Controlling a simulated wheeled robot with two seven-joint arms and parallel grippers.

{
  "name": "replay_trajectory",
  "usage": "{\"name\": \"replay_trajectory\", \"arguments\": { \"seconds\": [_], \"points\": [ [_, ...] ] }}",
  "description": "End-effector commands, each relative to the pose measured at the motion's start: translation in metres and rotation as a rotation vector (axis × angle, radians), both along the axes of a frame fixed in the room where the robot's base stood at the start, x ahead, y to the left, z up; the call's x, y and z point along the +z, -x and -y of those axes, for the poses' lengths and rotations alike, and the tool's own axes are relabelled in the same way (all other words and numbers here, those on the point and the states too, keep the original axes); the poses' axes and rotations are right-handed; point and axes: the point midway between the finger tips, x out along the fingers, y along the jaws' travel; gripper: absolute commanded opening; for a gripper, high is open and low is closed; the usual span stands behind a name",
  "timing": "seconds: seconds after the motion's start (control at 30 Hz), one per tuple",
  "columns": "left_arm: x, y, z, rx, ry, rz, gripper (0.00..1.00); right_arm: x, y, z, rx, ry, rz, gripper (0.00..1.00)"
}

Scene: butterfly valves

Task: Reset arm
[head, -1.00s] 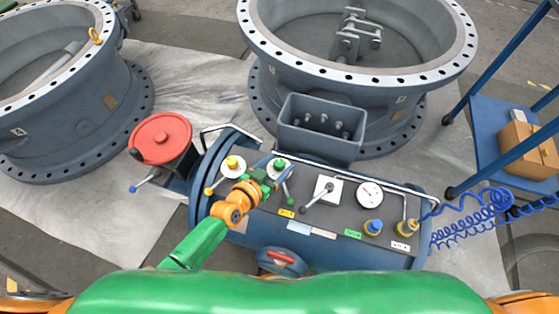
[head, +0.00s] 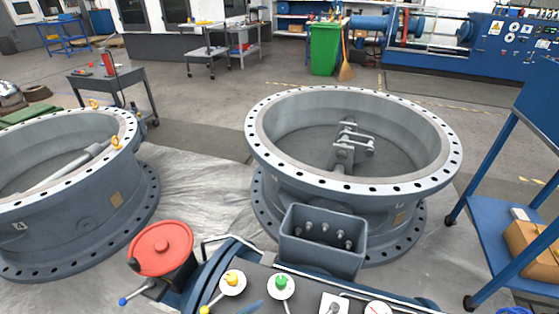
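Neither of my grippers nor my arms shows in the head view now. The blue control unit (head: 250,252) stands at the bottom centre, cut off by the lower edge. On its top I see a yellow knob (head: 233,279), a green knob (head: 281,282) and parts of a white plate (head: 334,303) and a gauge (head: 377,308). A red round handwheel (head: 161,248) sits at its left, with a blue-tipped lever (head: 137,293) below it.
Two large grey flanged butterfly valves stand ahead, one at the centre (head: 262,150) and one at the left (head: 60,205). A grey box (head: 318,257) sits before the centre one. A blue cart (head: 495,215) stands at the right. Open floor lies beyond, with a green bin (head: 325,48).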

Motion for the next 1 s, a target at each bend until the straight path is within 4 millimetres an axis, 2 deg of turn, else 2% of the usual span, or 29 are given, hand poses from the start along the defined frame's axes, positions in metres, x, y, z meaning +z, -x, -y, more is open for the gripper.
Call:
{"name": "replay_trajectory", "arguments": {
  "seconds": [0.27,0.5,0.77,1.0],
  "points": [
    [0.007,0.058,-0.067,0.177,-0.194,-0.302,0.69,0.000,0.000,0.000,0.000,0.000,0.000,0.50],
    [0.024,0.116,-0.133,0.421,-0.337,-0.530,0.69,0.000,0.000,0.000,0.000,0.000,0.000,0.50],
    [-0.031,0.110,-0.129,0.398,-0.350,-0.573,0.69,0.018,0.000,0.000,0.000,0.000,0.000,0.50],
    [-0.091,0.127,-0.130,0.381,-0.366,-0.619,0.69,0.036,0.000,0.000,0.001,0.000,0.000,0.50]
  ]
}}
